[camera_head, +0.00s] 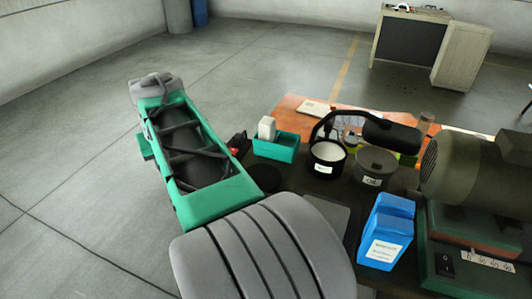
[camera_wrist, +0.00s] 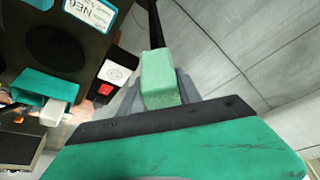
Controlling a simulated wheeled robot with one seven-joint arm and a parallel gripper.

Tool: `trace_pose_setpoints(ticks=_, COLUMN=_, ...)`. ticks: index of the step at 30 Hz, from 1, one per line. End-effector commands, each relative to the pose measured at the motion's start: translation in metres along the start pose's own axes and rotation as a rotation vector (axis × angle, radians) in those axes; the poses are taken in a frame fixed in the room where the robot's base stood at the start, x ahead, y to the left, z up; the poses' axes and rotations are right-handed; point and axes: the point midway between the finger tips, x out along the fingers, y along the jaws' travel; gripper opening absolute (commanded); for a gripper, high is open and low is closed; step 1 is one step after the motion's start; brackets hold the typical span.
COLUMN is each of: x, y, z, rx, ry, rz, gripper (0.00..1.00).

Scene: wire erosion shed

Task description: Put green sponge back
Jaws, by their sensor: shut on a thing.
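The green sponge (camera_wrist: 158,76) is a pale green block in the wrist view. My gripper (camera_wrist: 161,88) is shut on it, with grey fingers at either side of its lower part. The sponge is held up in the air, with grey floor behind it. In the head view my arm reaches out left of the table, and its far end hides the gripper and sponge. A teal open box (camera_head: 275,148) stands on the table with a white block (camera_head: 266,128) sticking up from it. Both also show at the left of the wrist view, the box (camera_wrist: 42,84) and block (camera_wrist: 50,113).
A small red-and-black item (camera_head: 239,144) sits near the left edge. Floor left of the table is clear.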

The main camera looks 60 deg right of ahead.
Motion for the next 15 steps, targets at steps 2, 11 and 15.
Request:
trace_pose_setpoints(ticks=2, x=0.001, y=0.056, z=-0.008, rx=0.130, ry=0.003, rz=0.054, gripper=0.03)
trace_pose_setpoints(ticks=11, x=-0.049, y=0.244, z=0.015, rx=0.593, ry=0.003, rz=0.246, gripper=0.03)
trace_pose_setpoints(ticks=15, x=-0.073, y=0.297, z=0.040, rx=0.748, ry=0.003, rz=0.309, gripper=0.03)
